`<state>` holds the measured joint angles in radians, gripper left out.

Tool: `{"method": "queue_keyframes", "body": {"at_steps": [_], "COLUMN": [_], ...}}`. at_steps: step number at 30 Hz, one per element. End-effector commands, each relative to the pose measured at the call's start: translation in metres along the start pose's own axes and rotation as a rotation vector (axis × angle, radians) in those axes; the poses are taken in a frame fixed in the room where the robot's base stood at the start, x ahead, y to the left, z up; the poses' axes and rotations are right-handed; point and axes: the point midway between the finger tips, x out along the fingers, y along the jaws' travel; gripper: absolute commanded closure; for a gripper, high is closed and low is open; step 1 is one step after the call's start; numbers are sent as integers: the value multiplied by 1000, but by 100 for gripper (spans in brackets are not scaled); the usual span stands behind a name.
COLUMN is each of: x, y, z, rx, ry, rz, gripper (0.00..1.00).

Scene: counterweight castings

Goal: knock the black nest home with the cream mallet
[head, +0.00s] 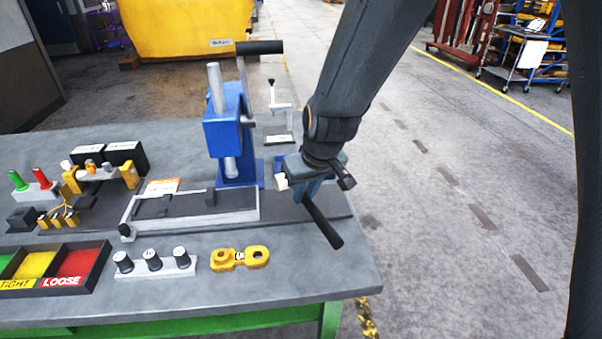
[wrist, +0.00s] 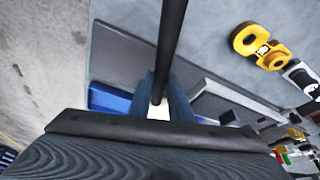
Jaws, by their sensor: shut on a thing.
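My gripper (head: 303,183) is shut on the black handle (head: 322,222) of the mallet, to the right of the blue press. The cream mallet head (head: 281,181) shows partly at the gripper's left side, and a bit of it shows between the fingers in the wrist view (wrist: 158,112). The handle slants down to the right, above the bench's right part. A pale-framed slide (head: 240,216) lies in front of the press, apart from the mallet. Dark pieces sit in it; the one below the press ram (head: 210,197) may be the black nest, but I cannot tell surely.
The blue press (head: 228,130) stands upright at the bench's back. A yellow casting (head: 240,258) and a rack of black-capped pins (head: 153,263) lie in front. A sorting tray (head: 100,262) and a yellow gauge fixture (head: 130,176) are at left. The bench's front right corner is clear.

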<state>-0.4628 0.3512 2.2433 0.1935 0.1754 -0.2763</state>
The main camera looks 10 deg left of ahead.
Motion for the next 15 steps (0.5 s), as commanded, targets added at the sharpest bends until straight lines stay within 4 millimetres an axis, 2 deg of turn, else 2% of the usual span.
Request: {"method": "queue_keyframes", "body": {"at_steps": [1,4,15], "x": [-5,-7,-7], "y": [-9,-17,-17], "z": [2,4,4], "rx": [-14,-26,-26], "ry": [1,1,2], "rz": [-5,-10,-9], "gripper": [100,100,100]}}
